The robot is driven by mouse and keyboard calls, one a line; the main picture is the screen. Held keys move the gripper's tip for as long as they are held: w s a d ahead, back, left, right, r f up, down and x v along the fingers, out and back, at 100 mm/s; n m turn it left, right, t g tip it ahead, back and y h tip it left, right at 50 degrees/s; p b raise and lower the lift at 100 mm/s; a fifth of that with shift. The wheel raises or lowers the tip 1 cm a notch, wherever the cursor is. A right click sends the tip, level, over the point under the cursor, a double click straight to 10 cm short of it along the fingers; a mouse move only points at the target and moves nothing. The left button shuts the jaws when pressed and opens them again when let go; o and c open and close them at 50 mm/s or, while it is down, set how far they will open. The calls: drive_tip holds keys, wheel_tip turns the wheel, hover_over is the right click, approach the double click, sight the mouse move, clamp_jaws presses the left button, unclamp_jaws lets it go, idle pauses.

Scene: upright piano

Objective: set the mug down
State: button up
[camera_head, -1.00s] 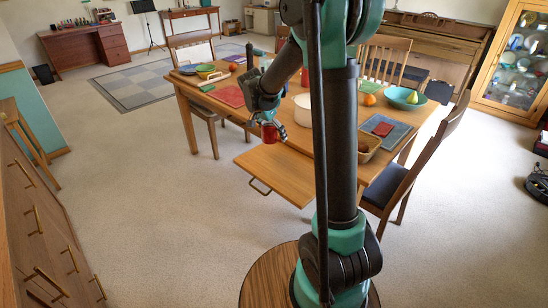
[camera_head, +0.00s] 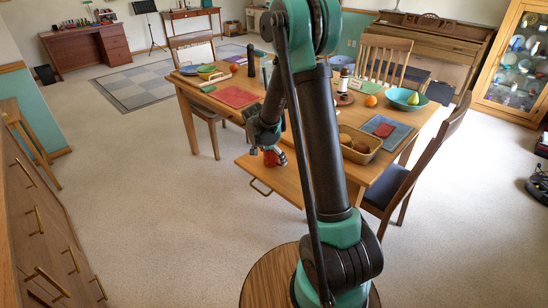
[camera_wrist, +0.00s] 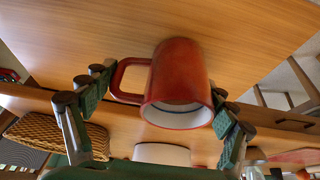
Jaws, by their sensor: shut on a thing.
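The red mug (camera_wrist: 180,85) fills the middle of the wrist view, with its handle to the left and its pale inside showing. My gripper (camera_wrist: 160,105) has its fingers on either side of the mug and is shut on it. The left finger is by the handle, the right finger by the mug's wall. In the head view the mug (camera_head: 271,158) is small and partly covered by my gripper (camera_head: 272,150). It is over the pull-out wooden board (camera_head: 283,185) at the table's front. I cannot tell whether the mug touches the board.
The dining table (camera_head: 205,90) holds a wicker basket (camera_head: 358,144), a blue mat (camera_head: 397,136), a red mat (camera_head: 238,97), and a teal bowl (camera_head: 404,99). A chair (camera_head: 400,180) stands at the right. The board's left part is bare. My arm hides part of the table.

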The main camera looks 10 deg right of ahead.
drive_tip(key=o, duration=1.4)
drive_tip(key=shift+c, duration=0.2)
drive_tip(key=v, duration=1.1)
drive_tip(key=s+d+f+n+y, duration=0.1)
drive_tip(key=s+d+n, duration=0.1)
drive_tip(key=s, duration=0.7)
drive_tip(key=s+d+f+n+t+y, duration=0.1)
drive_tip(key=s+d+n, duration=0.1)
drive_tip(key=s+n, duration=0.3)
drive_tip(key=s+d+f+n+y, duration=0.1)
drive_tip(key=s+d+f+n, duration=0.1)
drive_tip(key=s, duration=1)
drive_tip(key=shift+s+d+n+t+y, duration=0.35)
drive_tip(key=shift+d+n, duration=0.25)
drive_tip(key=shift+n, duration=0.3)
